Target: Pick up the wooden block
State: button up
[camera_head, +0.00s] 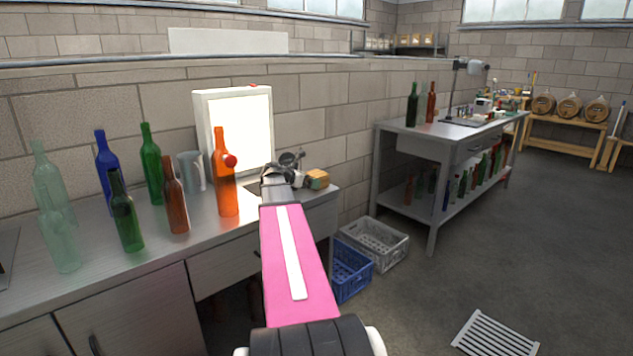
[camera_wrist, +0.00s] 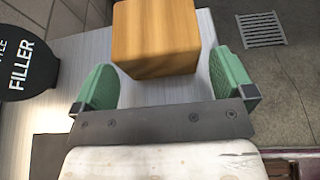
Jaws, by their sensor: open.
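The wooden block (camera_head: 317,180) sits near the right end of the metal bench, just right of my gripper (camera_head: 284,172). In the wrist view the block (camera_wrist: 155,38) is a light-brown, wood-grained box, lying ahead of my gripper (camera_wrist: 163,62). The two green fingers are wide apart, one to each side of the block's near end. A gap shows between the block and each finger, and nothing is held. I cannot tell how far the block is below or beyond the fingertips.
A black round sign reading "FILLER" (camera_wrist: 28,62) is close on the left in the wrist view. An orange bottle (camera_head: 225,175) and a lit white panel (camera_head: 236,130) stand left of my arm. Crates (camera_head: 374,243) sit on the floor beyond the bench end.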

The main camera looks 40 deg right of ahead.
jog(key=x, duration=0.4)
jog(key=shift+w+d, duration=0.1)
jog(key=shift+d, duration=0.15)
jog(key=c, duration=0.8)
jog(key=shift+r, duration=0.15)
